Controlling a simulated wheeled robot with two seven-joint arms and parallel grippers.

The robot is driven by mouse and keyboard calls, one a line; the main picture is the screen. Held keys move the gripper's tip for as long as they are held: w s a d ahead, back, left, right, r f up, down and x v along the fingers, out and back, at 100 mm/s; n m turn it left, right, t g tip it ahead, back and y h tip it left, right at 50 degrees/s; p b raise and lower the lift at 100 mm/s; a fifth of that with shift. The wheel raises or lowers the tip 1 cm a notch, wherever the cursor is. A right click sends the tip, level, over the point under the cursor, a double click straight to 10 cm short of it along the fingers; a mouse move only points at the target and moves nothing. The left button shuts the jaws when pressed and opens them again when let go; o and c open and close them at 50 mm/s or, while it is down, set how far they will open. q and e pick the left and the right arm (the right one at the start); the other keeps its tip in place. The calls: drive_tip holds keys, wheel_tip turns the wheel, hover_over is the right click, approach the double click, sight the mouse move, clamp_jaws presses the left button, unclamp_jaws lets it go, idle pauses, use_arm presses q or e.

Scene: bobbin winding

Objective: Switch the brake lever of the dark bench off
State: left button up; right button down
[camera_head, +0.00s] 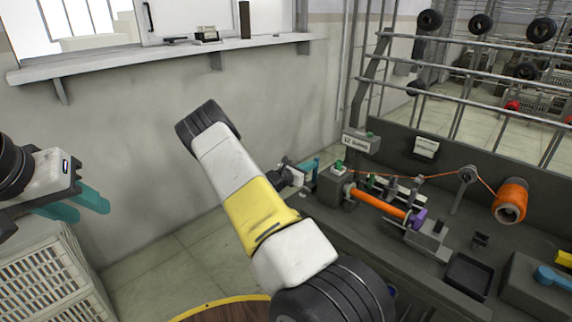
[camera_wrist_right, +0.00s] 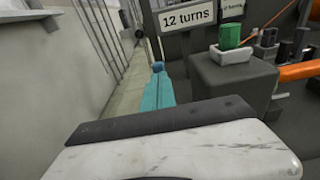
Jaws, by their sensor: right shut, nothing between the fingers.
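The dark bench (camera_head: 385,235) runs along the right side of the head view. A blue lever-like part (camera_head: 552,277) sits on a dark box at its right end; I cannot tell whether it is the brake lever. My right gripper (camera_head: 312,166) is at the bench's left end, beside the grey block with a green button (camera_head: 338,165). In the right wrist view its teal fingers (camera_wrist_right: 172,92) are together and empty, with a small blue knob-like shape (camera_wrist_right: 158,67) at their tip. My left gripper (camera_head: 82,205) is open and empty at far left, away from the bench.
A "12 turns" sign (camera_wrist_right: 201,16) stands behind the green button. An orange rod (camera_head: 378,202) and an orange spool (camera_head: 510,201) are on the bench, with thread between. A white crate (camera_head: 45,275) is at lower left. A wire rack (camera_head: 460,80) stands behind.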

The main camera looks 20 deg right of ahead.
drive_tip(key=shift+w+d+r+g+y, duration=0.15)
drive_tip(key=shift+d+g+y, duration=0.1)
drive_tip(key=shift+d+y, duration=0.15)
drive_tip(key=shift+w+d+r+g+y, duration=0.15)
drive_tip(key=shift+d+g+y, duration=0.1)
drive_tip(key=shift+d+y, duration=0.15)
drive_tip(key=shift+w+d, duration=0.15)
drive_tip(key=shift+d, duration=0.3)
drive_tip(key=shift+w+d+r, duration=0.1)
drive_tip(key=shift+d+r, duration=0.05)
drive_tip(key=shift+a, duration=0.25)
drive_tip(key=v, duration=1.4)
drive_tip(key=shift+d+r, duration=0.2)
drive_tip(key=shift+r, duration=0.2)
